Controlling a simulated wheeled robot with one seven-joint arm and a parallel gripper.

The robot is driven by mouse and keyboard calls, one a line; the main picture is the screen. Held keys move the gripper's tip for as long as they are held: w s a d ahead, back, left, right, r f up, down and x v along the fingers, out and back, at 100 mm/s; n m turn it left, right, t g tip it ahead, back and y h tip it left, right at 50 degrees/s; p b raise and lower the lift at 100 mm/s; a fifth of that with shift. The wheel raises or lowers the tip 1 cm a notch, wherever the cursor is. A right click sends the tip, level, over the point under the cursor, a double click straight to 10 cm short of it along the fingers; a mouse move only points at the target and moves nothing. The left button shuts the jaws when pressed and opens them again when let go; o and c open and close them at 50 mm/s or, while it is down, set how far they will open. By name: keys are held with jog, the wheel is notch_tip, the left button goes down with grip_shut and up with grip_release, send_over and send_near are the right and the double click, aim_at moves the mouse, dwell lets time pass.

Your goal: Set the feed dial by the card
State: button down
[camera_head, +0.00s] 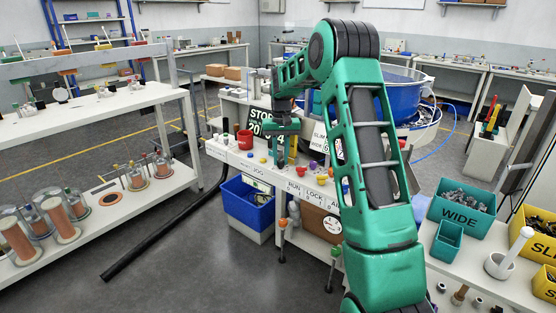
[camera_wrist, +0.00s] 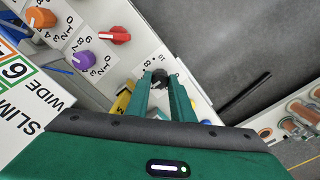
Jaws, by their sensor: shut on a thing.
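My gripper (camera_wrist: 161,82) is shut on a black dial knob (camera_wrist: 160,74) with printed numbers around it. A white card (camera_wrist: 25,100) in the wrist view reads SLIM and WIDE, with a green-framed 6 and part of an orange frame. Part of this card (camera_head: 321,137) shows behind my arm in the head view. I cannot read the black dial's setting.
Purple (camera_wrist: 83,60), red (camera_wrist: 119,35) and orange (camera_wrist: 40,17) knobs stand on the panel beside the held dial. A blue bin (camera_head: 247,203) sits below the panel.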

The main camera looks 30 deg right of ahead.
aim_at(281, 160)
jog(key=shift+n, duration=0.3)
jog(key=c, duration=1.5)
grip_release()
jog(key=shift+c, duration=0.2)
notch_tip(281, 160, up, 11)
jog(key=shift+f, duration=0.15)
